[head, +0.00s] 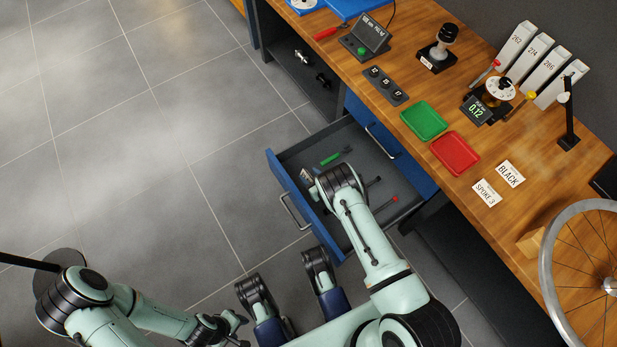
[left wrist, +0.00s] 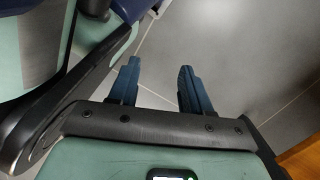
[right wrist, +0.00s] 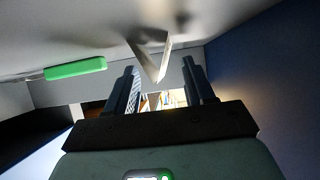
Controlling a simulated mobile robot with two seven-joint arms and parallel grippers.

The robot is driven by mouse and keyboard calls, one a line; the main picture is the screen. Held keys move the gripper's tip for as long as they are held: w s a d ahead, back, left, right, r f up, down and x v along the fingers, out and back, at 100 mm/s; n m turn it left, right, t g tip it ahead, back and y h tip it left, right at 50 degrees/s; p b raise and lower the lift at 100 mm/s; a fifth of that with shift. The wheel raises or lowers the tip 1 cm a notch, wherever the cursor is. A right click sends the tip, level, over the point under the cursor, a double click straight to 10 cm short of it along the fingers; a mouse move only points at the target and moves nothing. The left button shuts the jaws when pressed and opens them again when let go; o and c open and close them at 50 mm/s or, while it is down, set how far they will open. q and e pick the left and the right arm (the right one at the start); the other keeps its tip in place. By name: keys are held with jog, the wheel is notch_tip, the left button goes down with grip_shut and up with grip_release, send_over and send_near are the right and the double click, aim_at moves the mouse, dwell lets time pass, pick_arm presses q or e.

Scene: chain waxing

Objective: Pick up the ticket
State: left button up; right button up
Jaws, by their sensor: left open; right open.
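My right gripper (head: 312,180) is low in the open blue drawer (head: 283,185), largely covered by its own wrist in the head view. In the right wrist view its jaws (right wrist: 160,68) are open. A pale, thin, card-like piece (right wrist: 150,52) stands tilted just beyond and between the fingertips; it looks like the ticket, but no writing is readable. I cannot tell whether the fingers touch it. My left gripper (head: 238,325) is open and empty over the floor, far from the drawer; its jaws also show in the left wrist view (left wrist: 155,78).
The drawer also holds a green-handled tool (head: 330,159) and a red-tipped tool (head: 388,204). The workbench (head: 400,150) above carries green (head: 424,121) and red (head: 455,153) trays, a BLACK card (head: 510,174), a SPOKE 3 card (head: 487,193) and a wheel (head: 545,270).

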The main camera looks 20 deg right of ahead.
grip_shut()
dwell(0.3)
